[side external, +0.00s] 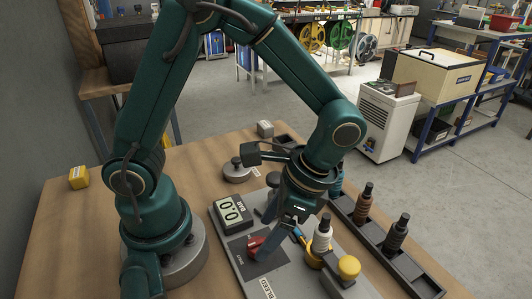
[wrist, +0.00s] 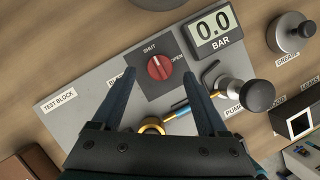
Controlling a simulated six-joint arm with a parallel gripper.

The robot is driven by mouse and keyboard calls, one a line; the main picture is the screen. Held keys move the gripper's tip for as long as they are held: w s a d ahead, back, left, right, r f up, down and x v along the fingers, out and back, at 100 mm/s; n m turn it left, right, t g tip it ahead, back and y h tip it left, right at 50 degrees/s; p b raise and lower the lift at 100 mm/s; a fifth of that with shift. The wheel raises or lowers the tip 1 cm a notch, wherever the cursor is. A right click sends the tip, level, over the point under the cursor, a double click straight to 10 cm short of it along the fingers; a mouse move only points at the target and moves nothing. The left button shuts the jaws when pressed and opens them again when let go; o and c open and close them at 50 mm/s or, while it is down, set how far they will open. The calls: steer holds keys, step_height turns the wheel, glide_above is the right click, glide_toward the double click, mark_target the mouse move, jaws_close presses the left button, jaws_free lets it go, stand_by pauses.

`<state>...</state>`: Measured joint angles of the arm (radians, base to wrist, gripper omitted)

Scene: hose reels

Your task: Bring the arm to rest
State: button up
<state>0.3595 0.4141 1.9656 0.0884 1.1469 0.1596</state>
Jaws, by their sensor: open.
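My gripper (side external: 268,244) is open and empty, pointing down over the grey test block (side external: 222,241). In the wrist view its two dark fingers (wrist: 160,77) stand apart, with the red knob (wrist: 159,67) showing between their tips. The knob sits on a dark plate marked SHUT and OPEN. In the side view the red knob (side external: 256,244) is close beside a finger; I cannot tell whether they touch. The display (wrist: 212,30) reads 0.0 BAR. The arm is bent over the table, not folded back.
A pump with a black knob (wrist: 258,95) and a brass fitting (wrist: 151,125) stand near the fingers. A black rack (side external: 419,268) with dark-capped bottles (side external: 397,232) lies to the right. A grease pot (wrist: 290,33) stands behind. The table's left part (side external: 80,235) is mostly clear.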

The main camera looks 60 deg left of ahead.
steer(key=shift+v, duration=1)
steer(key=shift+w+r, duration=0.1)
steer(key=shift+w, duration=0.05)
steer(key=s+a+r+n+t+h, duration=0.1)
steer(key=a+r+n+t+h, duration=0.1)
steer(key=a+r+n+t, duration=0.3)
step_height(320, 180, up, 4)
steer(key=n+t, duration=0.1)
steer(key=t, duration=0.3)
steer(key=shift+n, duration=0.3)
